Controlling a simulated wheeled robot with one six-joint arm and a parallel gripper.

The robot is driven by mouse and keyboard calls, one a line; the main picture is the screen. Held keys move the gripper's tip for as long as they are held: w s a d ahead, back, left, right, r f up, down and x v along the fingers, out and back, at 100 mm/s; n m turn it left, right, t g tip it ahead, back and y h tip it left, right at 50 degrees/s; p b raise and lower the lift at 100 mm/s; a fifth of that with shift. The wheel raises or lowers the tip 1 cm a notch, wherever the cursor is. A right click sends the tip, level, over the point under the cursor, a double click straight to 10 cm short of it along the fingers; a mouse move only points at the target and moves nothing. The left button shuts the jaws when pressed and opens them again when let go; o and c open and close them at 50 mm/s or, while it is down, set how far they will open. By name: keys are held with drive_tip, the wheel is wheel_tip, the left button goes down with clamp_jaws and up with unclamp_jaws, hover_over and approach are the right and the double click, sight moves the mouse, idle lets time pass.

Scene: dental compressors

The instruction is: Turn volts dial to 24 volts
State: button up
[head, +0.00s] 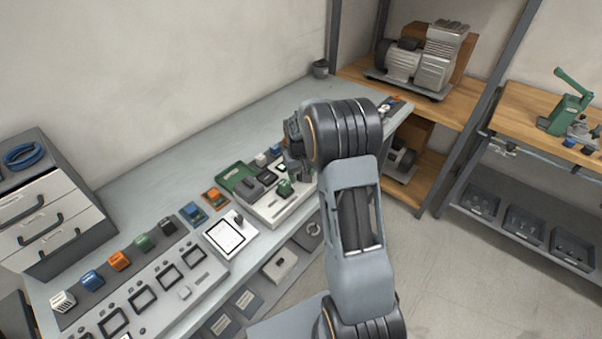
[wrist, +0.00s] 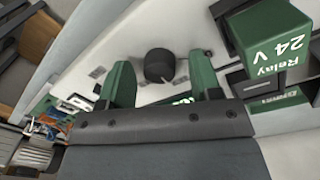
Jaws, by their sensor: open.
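A round black dial (wrist: 158,66) stands on a white panel face in the wrist view, with small grey label plates near it; their markings are too small to read. I cannot tell its setting. My gripper (wrist: 161,80) is open, with one green finger on each side of the dial in the picture. No contact between the fingers and the dial shows. In the head view my arm hides the dial, and only part of my gripper (head: 293,137) shows beside the arm, over the bench.
A green block marked "Relay 24 V" (wrist: 272,42) stands close to the right finger. In the head view the grey bench (head: 140,190) holds several coloured relays and panels. A compressor (head: 418,62) sits on a wooden shelf behind. The floor at right is clear.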

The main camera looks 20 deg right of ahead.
drive_tip(key=c, duration=0.9)
drive_tip(key=shift+c, duration=0.2)
drive_tip(key=shift+m, duration=0.3)
drive_tip(key=m+b, duration=0.1)
drive_tip(key=m, duration=0.4)
drive_tip(key=shift+m+b, duration=0.3)
drive_tip(key=shift+b, duration=0.05)
drive_tip(key=m, duration=0.5)
drive_tip(key=shift+g+b, duration=0.3)
drive_tip(key=shift+b, duration=0.1)
drive_tip(key=shift+m, duration=0.5)
drive_tip(key=o, duration=0.9)
